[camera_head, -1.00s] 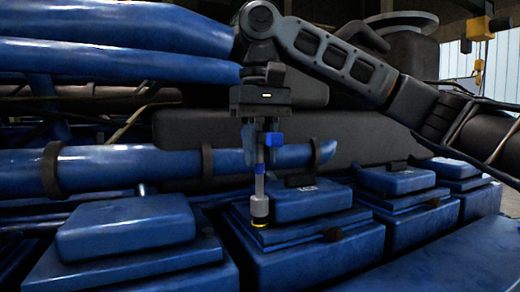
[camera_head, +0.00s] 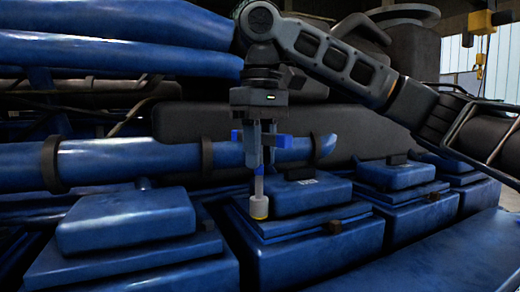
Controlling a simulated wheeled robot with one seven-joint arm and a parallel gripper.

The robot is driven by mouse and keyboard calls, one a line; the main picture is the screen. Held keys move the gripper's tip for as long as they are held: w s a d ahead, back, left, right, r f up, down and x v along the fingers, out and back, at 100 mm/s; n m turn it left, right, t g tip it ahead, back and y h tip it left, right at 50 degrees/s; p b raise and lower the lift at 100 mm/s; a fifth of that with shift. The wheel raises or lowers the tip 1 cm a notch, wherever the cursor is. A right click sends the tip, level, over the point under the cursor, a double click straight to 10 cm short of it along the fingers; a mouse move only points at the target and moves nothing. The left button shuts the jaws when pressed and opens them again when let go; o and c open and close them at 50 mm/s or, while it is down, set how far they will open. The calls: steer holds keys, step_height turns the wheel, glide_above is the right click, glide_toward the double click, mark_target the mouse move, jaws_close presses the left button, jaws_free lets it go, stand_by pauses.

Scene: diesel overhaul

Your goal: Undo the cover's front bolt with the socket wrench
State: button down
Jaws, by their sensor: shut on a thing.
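The wrench's grey shaft and pale socket (camera_head: 258,206) hang upright below. A yellow band shows at the socket's lower end. The socket is over the near left corner of the middle blue cover (camera_head: 310,197). I cannot tell whether it touches the cover. No bolt head shows under the socket; any bolt there is hidden.
Similar blue covers stand to the left (camera_head: 125,222) and to the right (camera_head: 396,180). A blue pipe (camera_head: 120,163) with dark clamps runs behind the wrench. A blue ledge (camera_head: 450,255) fills the lower right. A yellow hoist hook (camera_head: 480,65) hangs at the upper right.

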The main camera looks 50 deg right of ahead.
steer(key=n, duration=0.7)
steer(key=shift+r+n, duration=0.1)
steer(key=shift+n, duration=0.2)
steer(key=n, duration=0.3)
steer(key=shift+n, duration=0.3)
steer(key=n, duration=0.3)
steer(key=shift+w+n, duration=0.1)
steer(key=shift+n, duration=0.3)
steer(key=n, duration=0.3)
steer(key=shift+d+r+n, duration=0.1)
steer(key=shift+n, duration=0.2)
steer(key=n, duration=0.3)
steer(key=shift+n, duration=0.3)
steer(key=n, duration=0.7)
steer(key=shift+w, duration=0.1)
steer(key=shift+r, duration=0.1)
